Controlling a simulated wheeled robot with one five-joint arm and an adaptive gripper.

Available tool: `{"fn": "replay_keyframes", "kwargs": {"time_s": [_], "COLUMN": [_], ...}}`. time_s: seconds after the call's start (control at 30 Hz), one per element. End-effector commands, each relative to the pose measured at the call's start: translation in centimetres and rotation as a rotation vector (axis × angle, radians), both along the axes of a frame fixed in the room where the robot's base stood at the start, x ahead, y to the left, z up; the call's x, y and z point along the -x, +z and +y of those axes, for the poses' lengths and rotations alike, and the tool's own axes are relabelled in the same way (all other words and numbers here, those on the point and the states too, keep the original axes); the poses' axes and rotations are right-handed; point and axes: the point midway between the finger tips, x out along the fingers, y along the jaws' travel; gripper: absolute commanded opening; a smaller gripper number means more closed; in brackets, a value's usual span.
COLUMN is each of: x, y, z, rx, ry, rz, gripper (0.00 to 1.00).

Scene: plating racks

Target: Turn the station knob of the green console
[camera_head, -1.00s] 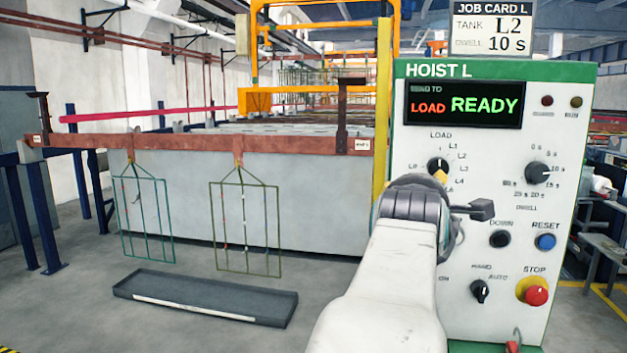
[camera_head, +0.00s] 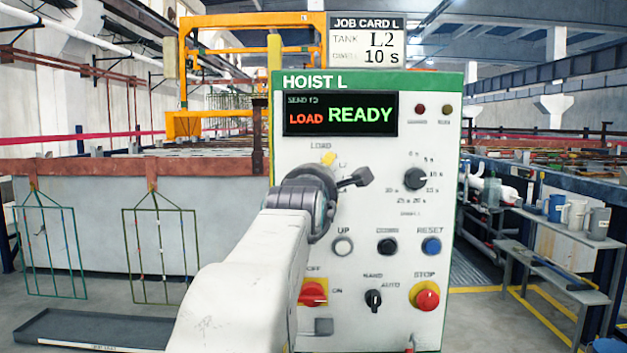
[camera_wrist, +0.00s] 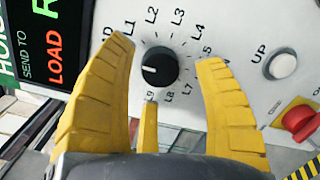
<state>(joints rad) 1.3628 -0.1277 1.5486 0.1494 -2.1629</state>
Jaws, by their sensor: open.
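The green-topped console (camera_head: 455,200) marked HOIST L stands upright in the head view. Its screen (camera_head: 340,114) reads SEND TO LOAD, READY. The station knob (camera_wrist: 159,66) is black and round with a white mark on its left side in the wrist view, ringed by labels LOAD and L1 to L9. My gripper (camera_wrist: 164,56) is open, with yellow fingers to either side of the knob; contact cannot be told. A third yellow finger shows below the knob. In the head view my gripper (camera_head: 328,160) covers the knob. The job card (camera_head: 366,44) reads TANK L2, DWELL 10 s.
The dwell knob (camera_head: 415,179), white UP button (camera_head: 343,245), black DOWN button (camera_head: 387,246), blue RESET button (camera_head: 431,246), red-and-yellow switch (camera_head: 312,294) and red STOP button (camera_head: 427,296) share the panel. A bench with jugs (camera_head: 598,223) stands right. Wire racks (camera_head: 160,255) hang left.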

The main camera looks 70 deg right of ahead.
Motion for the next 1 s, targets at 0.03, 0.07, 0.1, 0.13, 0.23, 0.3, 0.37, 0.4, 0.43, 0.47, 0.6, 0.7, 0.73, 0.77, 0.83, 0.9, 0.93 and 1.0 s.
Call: {"fn": "replay_keyframes", "kwargs": {"time_s": [0.03,0.07,0.1,0.13,0.23,0.3,0.37,0.4,0.43,0.47,0.6,0.7,0.73,0.77,0.83,0.9,0.93,1.0], "x": [-0.11,-0.15,-0.20,-0.22,-0.29,-0.31,-0.31,-0.32,-0.31,-0.31,-0.31,-0.31,-0.31,-0.31,-0.31,-0.31,-0.31,-0.30], "y": [0.02,0.02,-0.01,-0.02,-0.01,0.00,0.00,0.00,-0.01,-0.01,-0.02,-0.02,-0.02,-0.02,-0.02,-0.02,-0.02,-0.02], "z": [-0.46,-0.63,-0.86,-1.01,-1.31,-1.38,-1.40,-1.39,-1.40,-1.40,-1.39,-1.38,-1.38,-1.38,-1.38,-1.38,-1.37,-1.37], "rx": [0.000,0.000,-0.001,-0.001,0.000,0.000,0.000,0.000,0.000,0.000,0.000,-0.001,0.000,0.000,-0.001,-0.001,0.000,0.000], "ry": [0.000,0.000,0.001,0.000,0.000,0.000,0.000,0.000,0.000,0.000,0.000,0.001,0.000,0.000,0.001,0.001,0.000,0.000], "rz": [0.000,0.000,0.000,0.000,-0.001,-0.001,-0.001,-0.001,-0.001,-0.001,-0.001,-0.001,-0.001,-0.001,-0.001,-0.001,-0.001,-0.001], "gripper": [0.63,0.63,0.63,0.63,0.63,0.63,0.63,0.63,0.63,0.63,0.60,0.51,0.49,0.46,0.40,0.33,0.31,0.24]}}
